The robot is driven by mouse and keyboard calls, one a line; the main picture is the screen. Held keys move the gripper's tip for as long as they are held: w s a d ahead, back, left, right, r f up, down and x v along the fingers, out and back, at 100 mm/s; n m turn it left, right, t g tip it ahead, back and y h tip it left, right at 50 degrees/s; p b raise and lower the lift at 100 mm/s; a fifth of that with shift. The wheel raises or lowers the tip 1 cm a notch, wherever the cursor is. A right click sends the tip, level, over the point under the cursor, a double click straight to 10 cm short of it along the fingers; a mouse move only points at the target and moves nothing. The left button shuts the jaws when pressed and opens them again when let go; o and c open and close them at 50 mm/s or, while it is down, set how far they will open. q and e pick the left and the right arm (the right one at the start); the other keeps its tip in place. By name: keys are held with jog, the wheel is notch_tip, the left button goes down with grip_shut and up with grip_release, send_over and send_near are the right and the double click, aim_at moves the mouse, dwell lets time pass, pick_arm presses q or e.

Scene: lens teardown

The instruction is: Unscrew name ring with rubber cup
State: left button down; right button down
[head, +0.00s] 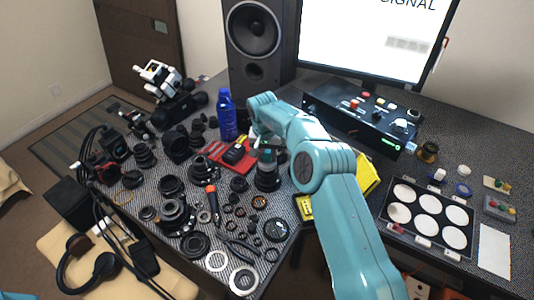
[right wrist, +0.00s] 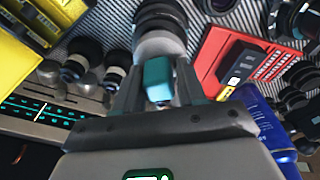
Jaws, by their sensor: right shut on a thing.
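My right gripper (head: 266,146) reaches over the table from the right and is shut on a small teal block-shaped piece (right wrist: 158,78), perhaps the grip of the rubber cup tool. In the right wrist view the piece sits between the two fingers. Directly beyond it stands a dark ribbed lens barrel (head: 267,181) with a pale grey top (right wrist: 160,45). The teal piece appears in line with the lens top; I cannot tell whether they touch. The name ring is not visible and may be hidden under the gripper. My left gripper is not in view.
A blue bottle (head: 227,115) and a red tray (head: 231,154) stand close by the gripper. Lens parts and rings crowd the table left and in front. A black control box (head: 360,120) stands behind right. A panel of white discs (head: 428,217) lies right.

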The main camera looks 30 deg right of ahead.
jog(key=shift+f+b, duration=0.35)
jog(key=shift+f, duration=0.15)
dwell(0.5)
jog(key=shift+s, duration=0.1)
jog(key=shift+n, duration=0.3)
jog(key=n, duration=0.4)
jog(key=shift+s, duration=0.1)
jog(key=n+y, duration=0.1)
jog(key=n, duration=0.3)
jog(key=shift+n+t+p, duration=0.3)
jog(key=shift+n+p, duration=0.1)
jog(key=n, duration=0.5)
jog(key=shift+s+f+n+y+p, duration=0.15)
jog(key=shift+n+y+p, duration=0.15)
jog(key=shift+n+p, duration=0.1)
jog(key=n, duration=0.5)
jog(key=shift+n+y, duration=0.4)
jog(key=shift+p, duration=0.3)
